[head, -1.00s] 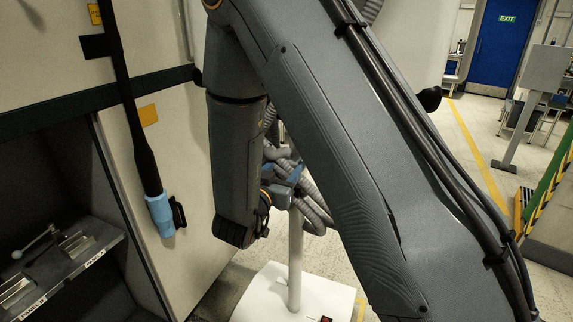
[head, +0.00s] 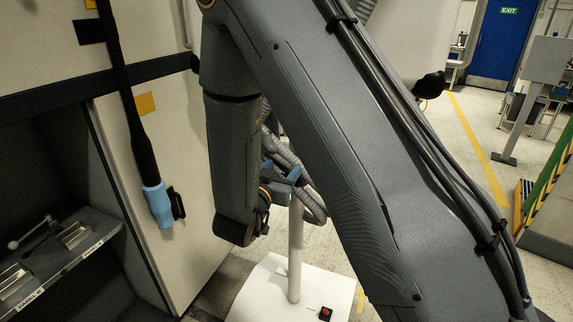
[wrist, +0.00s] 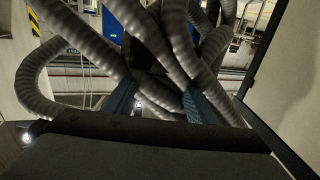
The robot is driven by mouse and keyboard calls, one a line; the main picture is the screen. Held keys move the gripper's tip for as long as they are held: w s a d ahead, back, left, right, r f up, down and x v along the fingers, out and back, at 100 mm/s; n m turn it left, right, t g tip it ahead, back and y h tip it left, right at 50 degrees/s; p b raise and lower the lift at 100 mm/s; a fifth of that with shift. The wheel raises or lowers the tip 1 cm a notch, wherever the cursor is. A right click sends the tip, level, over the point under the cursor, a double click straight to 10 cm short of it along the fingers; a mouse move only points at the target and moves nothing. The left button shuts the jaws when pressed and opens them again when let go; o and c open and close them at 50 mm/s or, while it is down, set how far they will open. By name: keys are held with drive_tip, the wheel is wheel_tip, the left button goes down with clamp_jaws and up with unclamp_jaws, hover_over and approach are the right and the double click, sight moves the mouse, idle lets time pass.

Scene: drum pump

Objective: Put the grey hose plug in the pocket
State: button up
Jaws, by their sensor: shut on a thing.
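My gripper (wrist: 158,90) shows in the wrist view with its two blue fingers on either side of a dark part among grey ribbed hoses (wrist: 88,38). It is shut on the grey hose plug, whose outline is hard to make out there. In the head view my gripper (head: 284,174) is partly hidden behind my arm, with grey ribbed hose (head: 313,205) beside it. I cannot make out the pocket for certain in either view.
A light-blue connector (head: 158,206) hangs on a black hose against the pale cabinet (head: 190,262), left of my arm. A dark shelf (head: 48,262) with metal fittings and labels is at the lower left. A pale panel (wrist: 285,95) stands close on the right in the wrist view.

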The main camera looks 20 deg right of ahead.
idle(0.4)
drive_tip(key=o, duration=1.3)
